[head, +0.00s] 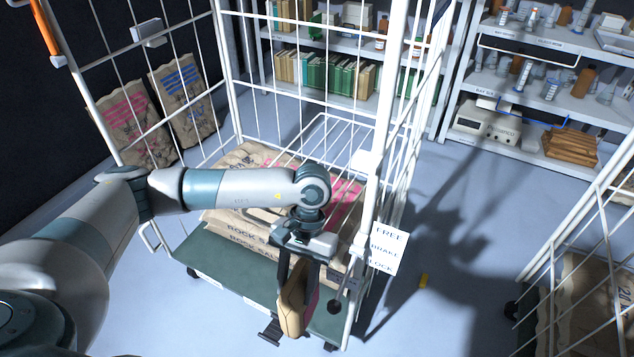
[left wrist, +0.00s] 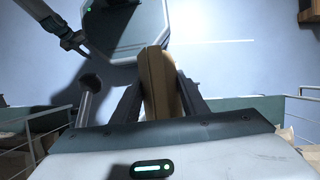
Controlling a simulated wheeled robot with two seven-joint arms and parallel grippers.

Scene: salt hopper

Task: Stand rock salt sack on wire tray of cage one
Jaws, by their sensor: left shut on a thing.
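My left gripper (head: 298,285) is shut on a tan rock salt sack (head: 293,303), seen nearly edge-on with some pink print on its side. It hangs upright from the fingers at the front of the cage (head: 392,120). In the left wrist view the sack (left wrist: 158,85) stands between both fingers. The cage's wire tray (head: 345,140) shows behind my arm, above stacked sacks marked rock salt (head: 235,235); my arm hides part of them. A grey jointed part (left wrist: 65,35) at the top left of the left wrist view may be my right arm; its jaws are unclear.
A black-knobbed lever (head: 335,305) stands just right of the held sack. A sign (head: 388,248) hangs on the cage's right post. Two sacks (head: 130,125) (head: 185,95) lean beyond the cage's left side. Another cage (head: 590,230) stands at the right, with open floor between.

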